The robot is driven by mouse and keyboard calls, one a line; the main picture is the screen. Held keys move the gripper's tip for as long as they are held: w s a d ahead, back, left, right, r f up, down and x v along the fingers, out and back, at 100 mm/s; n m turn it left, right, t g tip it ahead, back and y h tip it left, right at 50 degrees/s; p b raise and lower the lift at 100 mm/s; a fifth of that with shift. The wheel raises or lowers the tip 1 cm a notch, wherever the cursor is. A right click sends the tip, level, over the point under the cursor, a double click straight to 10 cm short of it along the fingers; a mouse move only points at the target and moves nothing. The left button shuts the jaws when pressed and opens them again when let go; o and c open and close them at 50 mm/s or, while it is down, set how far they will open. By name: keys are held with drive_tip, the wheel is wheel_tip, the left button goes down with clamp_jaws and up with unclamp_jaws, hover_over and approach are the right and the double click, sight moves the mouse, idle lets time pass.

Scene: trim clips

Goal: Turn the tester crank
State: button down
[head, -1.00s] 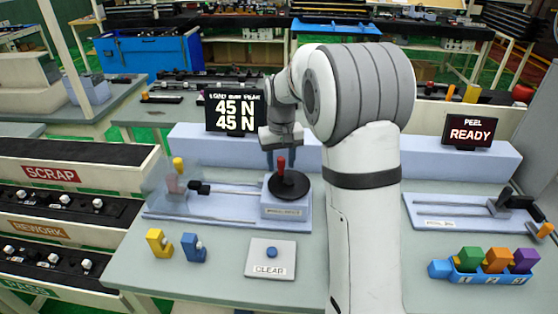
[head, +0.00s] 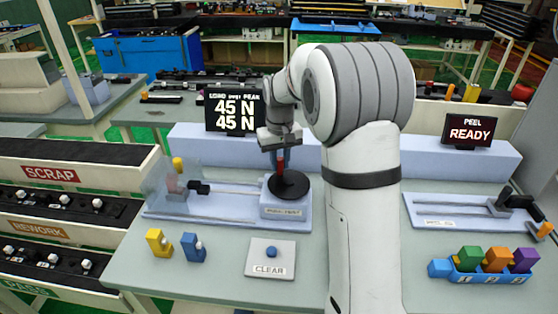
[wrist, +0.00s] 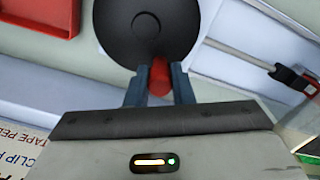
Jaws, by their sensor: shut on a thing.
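The tester crank is a black disc (head: 289,184) with a red upright handle (head: 281,162), mounted on the pale blue tester block (head: 286,211). My gripper (head: 280,160) points down over the disc and is shut on the red handle. In the wrist view the fingers (wrist: 160,88) stand on either side of the red handle (wrist: 159,76), at the edge of the black disc (wrist: 145,28). The display (head: 234,110) behind reads 45 N on two lines. A rod runs left from the block to a black clamp (head: 199,187) beside a clear guard.
A CLEAR button plate (head: 270,258) lies in front of the tester. Yellow (head: 158,242) and blue (head: 192,247) clips stand at front left. A PEEL tester (head: 460,215) with a READY display (head: 469,133) and a blue tray (head: 492,275) of coloured blocks are on the right.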

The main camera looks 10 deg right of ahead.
drive_tip(key=c, duration=1.3)
unclamp_jaws()
drive_tip(key=shift+o, duration=0.2)
drive_tip(key=shift+r, duration=0.1)
wheel_tip(320, 180, up, 8)
drive_tip(key=shift+f, duration=0.15)
drive_tip(key=s+f+t, duration=0.1)
drive_tip(key=s, duration=1.3)
drive_tip(key=s+f+m+t, duration=0.1)
drive_tip(key=s+f, duration=0.1)
drive_tip(key=s, duration=1.2)
drive_tip(key=shift+s+f+t, duration=0.25)
drive_tip(key=shift+t, duration=0.15)
drive_tip(key=shift+c, duration=0.3)
